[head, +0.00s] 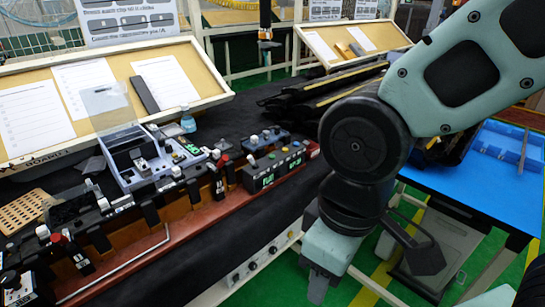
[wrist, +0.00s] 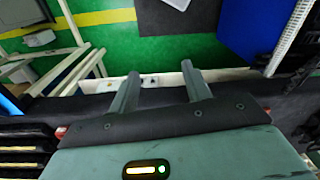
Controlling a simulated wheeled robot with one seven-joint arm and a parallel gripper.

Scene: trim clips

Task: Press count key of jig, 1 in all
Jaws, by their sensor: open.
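The jig (head: 150,250) is a long red-brown rail with black clamps and white and red knobs, lying along the dark bench at the left in the head view. A black box (head: 272,170) with green lit displays and small keys on top sits at its far right end. Which key is the count key is too small to tell. My gripper (head: 318,287) hangs right of the jig, off the bench's front edge, pointing down. In the wrist view my gripper (wrist: 160,82) has its two fingers apart, with nothing between them. The jig is not clear in the wrist view.
A blue-grey device (head: 150,160) with a clear upright panel stands behind the jig. Sloped paper boards (head: 165,75) line the back. A blue-topped table (head: 480,185) stands at the right. Green floor lies below my gripper.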

